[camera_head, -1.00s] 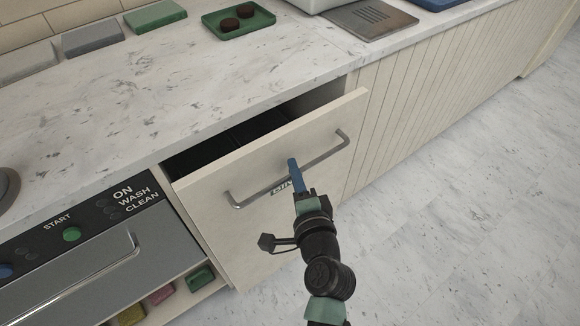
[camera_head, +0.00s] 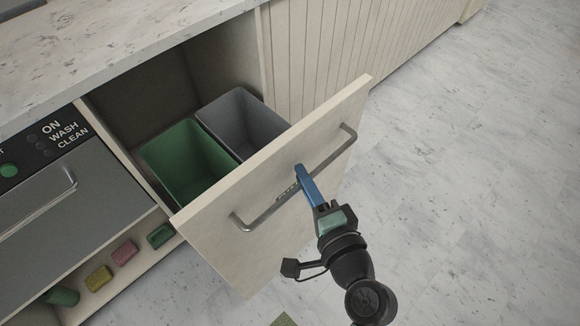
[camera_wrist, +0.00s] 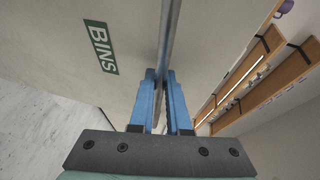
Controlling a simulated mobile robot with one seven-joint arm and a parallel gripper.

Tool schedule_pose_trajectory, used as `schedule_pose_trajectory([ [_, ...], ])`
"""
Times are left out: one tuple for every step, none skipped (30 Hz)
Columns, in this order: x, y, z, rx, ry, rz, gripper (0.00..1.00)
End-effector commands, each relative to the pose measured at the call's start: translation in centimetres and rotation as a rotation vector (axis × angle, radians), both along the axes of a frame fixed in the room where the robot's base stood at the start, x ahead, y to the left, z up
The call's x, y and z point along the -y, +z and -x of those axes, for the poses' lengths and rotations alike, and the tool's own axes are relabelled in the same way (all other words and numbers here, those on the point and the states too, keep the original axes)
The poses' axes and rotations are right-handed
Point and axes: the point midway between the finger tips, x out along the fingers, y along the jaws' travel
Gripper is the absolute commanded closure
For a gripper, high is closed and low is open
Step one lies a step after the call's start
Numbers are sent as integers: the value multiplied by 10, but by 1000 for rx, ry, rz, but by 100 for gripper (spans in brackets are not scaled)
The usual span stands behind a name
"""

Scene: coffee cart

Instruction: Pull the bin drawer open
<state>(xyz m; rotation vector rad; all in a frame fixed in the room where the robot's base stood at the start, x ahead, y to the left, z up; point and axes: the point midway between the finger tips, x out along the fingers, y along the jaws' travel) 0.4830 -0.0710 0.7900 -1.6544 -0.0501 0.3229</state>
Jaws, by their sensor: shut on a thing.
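The bin drawer (camera_head: 215,240) stands well out from the cabinet, with a cream front panel. Its grey bar handle (camera_head: 335,148) runs across the front. Inside are a green bin (camera_head: 185,165) and a grey bin (camera_head: 243,122). My gripper (camera_head: 303,175) has blue fingers and is shut on the handle near its middle. In the wrist view the handle (camera_wrist: 172,35) passes between the two blue fingers (camera_wrist: 163,95), beside a green label reading BINS (camera_wrist: 100,47). The fingers partly cover this label in the head view.
A washer with a green START button (camera_head: 9,170) is left of the drawer. The marble counter (camera_head: 100,40) is above. The floor (camera_head: 470,180) to the right is clear.

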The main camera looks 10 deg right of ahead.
Motion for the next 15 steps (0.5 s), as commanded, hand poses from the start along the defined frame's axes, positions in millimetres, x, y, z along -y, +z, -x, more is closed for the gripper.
schedule_pose_trajectory([
  [3, -1, 4, -1, -1, 1, 100],
  [4, -1, 5, -1, 0, 1, 100],
  [5, -1, 7, -1, 0, 1, 100],
  [6, -1, 8, -1, 0, 1, 100],
  [6, -1, 9, -2, 0, 1, 100],
  [7, -1, 10, -2, 0, 1, 100],
  [7, -1, 10, -2, 0, 1, 100],
  [7, -1, 10, -2, 0, 1, 100],
  [8, -1, 10, -2, 0, 1, 100],
  [7, 0, 10, -2, 0, 1, 100],
  [7, 0, 10, -2, 0, 1, 100],
  [7, 0, 10, -2, 0, 1, 100],
  [7, 0, 10, -2, 0, 1, 100],
  [7, 0, 10, -2, 0, 1, 100],
  [7, 0, 10, -1, 0, 1, 100],
])
